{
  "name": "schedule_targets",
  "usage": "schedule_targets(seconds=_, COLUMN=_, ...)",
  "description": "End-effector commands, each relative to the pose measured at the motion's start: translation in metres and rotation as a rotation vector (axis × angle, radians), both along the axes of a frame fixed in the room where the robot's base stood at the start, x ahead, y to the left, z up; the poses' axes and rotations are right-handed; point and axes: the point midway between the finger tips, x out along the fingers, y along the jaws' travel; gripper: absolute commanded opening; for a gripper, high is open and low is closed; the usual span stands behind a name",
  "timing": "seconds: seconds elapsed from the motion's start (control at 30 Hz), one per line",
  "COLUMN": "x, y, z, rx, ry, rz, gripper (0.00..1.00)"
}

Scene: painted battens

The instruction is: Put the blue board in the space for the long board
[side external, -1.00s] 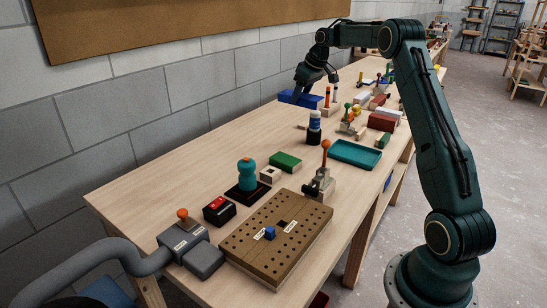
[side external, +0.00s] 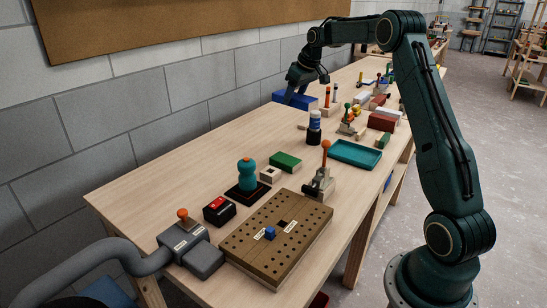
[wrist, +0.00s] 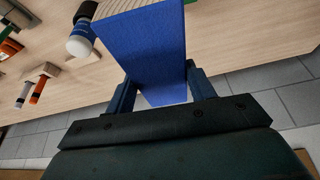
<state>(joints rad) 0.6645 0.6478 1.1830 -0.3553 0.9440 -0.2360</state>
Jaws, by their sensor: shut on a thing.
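The blue board (side external: 282,97) is at the far left edge of the bench, near the wall, in the side view. My gripper (side external: 299,88) is shut on it. In the wrist view the blue board (wrist: 145,50) lies between my two fingers (wrist: 160,88), with its bare wood end pointing away from me. I cannot tell how far it is above the bench. A brown drilled plate (side external: 308,218) lies at the near end of the bench. It has a dark square opening (side external: 283,223), a small blue block (side external: 270,233) and two labels too small to read.
A toggle clamp with an orange knob (side external: 326,146) stands at the plate's far edge. The bench's middle left is clear.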

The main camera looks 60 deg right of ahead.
Motion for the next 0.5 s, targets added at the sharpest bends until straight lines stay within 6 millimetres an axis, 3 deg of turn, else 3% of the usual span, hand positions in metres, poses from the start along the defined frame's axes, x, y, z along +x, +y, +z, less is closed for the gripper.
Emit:
schedule_targets(seconds=0.27, x=0.006, y=0.067, z=0.009, rx=-0.002, ry=-0.002, rz=-0.213, gripper=0.29)
schedule_targets(seconds=0.5, x=-0.004, y=0.125, z=0.014, rx=-0.002, ry=-0.002, rz=-0.433, gripper=0.29)
